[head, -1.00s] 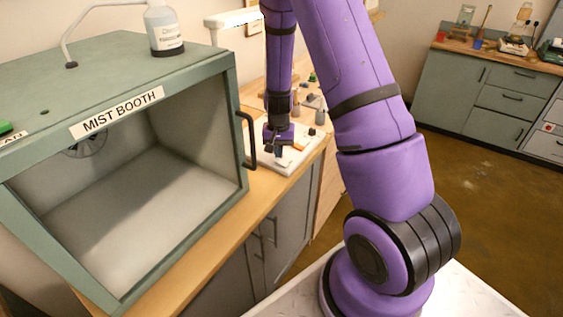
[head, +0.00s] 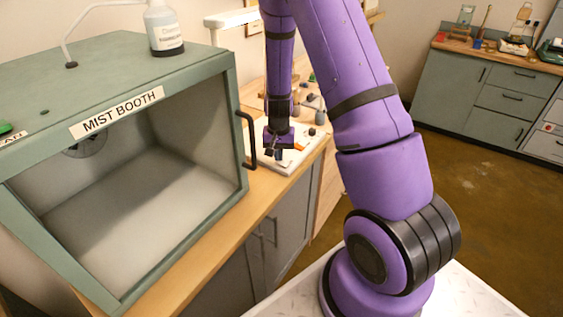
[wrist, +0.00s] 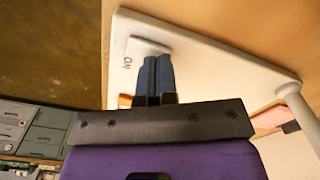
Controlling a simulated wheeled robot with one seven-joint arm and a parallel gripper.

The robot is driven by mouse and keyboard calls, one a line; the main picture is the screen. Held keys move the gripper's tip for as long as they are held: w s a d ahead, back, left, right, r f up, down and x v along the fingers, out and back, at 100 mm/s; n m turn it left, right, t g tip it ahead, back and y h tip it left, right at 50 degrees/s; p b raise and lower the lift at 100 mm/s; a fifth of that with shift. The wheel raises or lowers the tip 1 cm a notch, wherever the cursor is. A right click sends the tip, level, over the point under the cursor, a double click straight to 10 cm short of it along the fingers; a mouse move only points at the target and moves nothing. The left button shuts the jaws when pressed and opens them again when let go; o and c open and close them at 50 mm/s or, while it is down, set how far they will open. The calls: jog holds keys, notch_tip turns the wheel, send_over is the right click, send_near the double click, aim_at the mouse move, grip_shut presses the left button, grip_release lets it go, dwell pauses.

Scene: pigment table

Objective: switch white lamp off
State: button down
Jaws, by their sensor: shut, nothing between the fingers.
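The white lamp has a long flat head (head: 232,18) beside the mist booth and a white base (head: 291,160) on the wooden counter. In the wrist view the base (wrist: 215,68) is a wide white slab with a post (wrist: 289,88) at its right. A pale switch (wrist: 148,46) sits on it beside the letters "ON". My gripper (wrist: 154,60) is shut and empty, its dark fingertips over the switch's near edge. I cannot tell whether they touch it. In the head view my gripper (head: 278,153) is above the base and hides part of it.
The mist booth (head: 210,75) stands left of my gripper, its black handle (head: 249,140) close by. An orange item (head: 299,146) and small jars (head: 319,115) are near the lamp base. Open floor (head: 470,190) lies to the right.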

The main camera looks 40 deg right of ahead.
jog(key=shift+f, duration=0.35)
jog(key=shift+r, duration=3.55)
jog(key=shift+a+r, duration=0.1)
jog(key=shift+r, duration=0.05)
jog(key=s+a+r+n+t, duration=0.15)
jog(key=s+a+r, duration=0.25)
jog(key=r, duration=0.6)
jog(key=s+a+r+n+t, duration=0.1)
jog(key=s+a+r+n, duration=0.2)
jog(key=r, duration=0.7)
jog(key=s+a+r+n+t, duration=0.1)
jog(key=s+a+r, duration=0.2)
jog(key=s, duration=0.6)
jog(key=s+a+r+n+t, duration=0.1)
jog(key=s+a+r+n, duration=0.1)
jog(key=s+r, duration=0.5)
jog(key=s+a, duration=0.1)
jog(key=s, duration=0.2)
jog(key=shift+s+r+t, duration=0.3)
jog(key=shift+r+t, duration=0.05)
